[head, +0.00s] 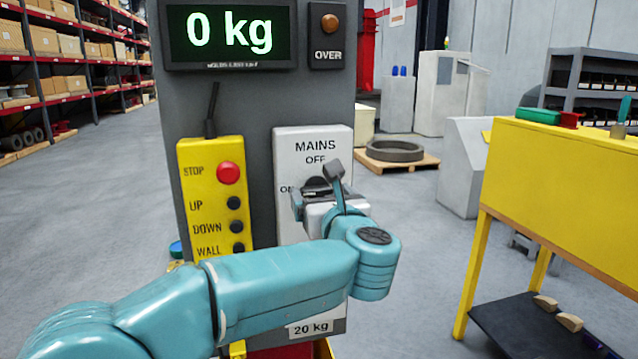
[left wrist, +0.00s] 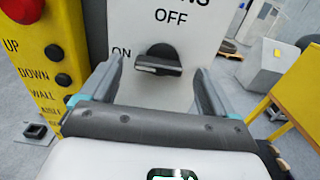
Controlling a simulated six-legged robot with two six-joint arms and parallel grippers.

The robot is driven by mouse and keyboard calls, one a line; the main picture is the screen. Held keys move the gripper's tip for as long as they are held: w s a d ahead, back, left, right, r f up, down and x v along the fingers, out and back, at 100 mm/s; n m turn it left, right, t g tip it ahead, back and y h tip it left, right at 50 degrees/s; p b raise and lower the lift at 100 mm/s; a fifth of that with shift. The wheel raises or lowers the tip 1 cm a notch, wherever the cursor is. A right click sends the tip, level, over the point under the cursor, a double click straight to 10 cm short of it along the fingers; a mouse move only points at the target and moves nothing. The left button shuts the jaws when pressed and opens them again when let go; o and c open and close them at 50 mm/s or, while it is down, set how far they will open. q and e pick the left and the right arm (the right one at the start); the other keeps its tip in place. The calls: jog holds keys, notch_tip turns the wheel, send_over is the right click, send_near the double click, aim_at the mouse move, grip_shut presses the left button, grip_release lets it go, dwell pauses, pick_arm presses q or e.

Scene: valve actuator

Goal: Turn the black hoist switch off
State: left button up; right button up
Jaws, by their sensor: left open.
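The black hoist switch (head: 316,184) is a rotary knob on the white MAINS panel (head: 312,137), with OFF printed above it and ON to its left. In the left wrist view the switch (left wrist: 158,58) lies about level, its pale mark toward the ON side. My left gripper (head: 317,195) is in front of the panel and hides part of the switch in the head view. In the left wrist view its fingers (left wrist: 157,72) are open, one on each side of the switch, with visible gaps. My right gripper is not in view.
A yellow pendant (head: 213,192) with a red STOP button (head: 228,173) hangs left of the panel. A display (head: 230,34) above reads 0 kg. A yellow bench (head: 562,178) stands at the right. Open floor lies between the panel and the bench.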

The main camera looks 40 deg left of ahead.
aim_at(316, 190)
pick_arm(q)
jog(key=shift+x, duration=1.1)
jog(key=shift+w+a, duration=0.2)
jog(key=shift+s, duration=0.1)
jog(key=c, duration=1.1)
jog(key=shift+o, duration=0.2)
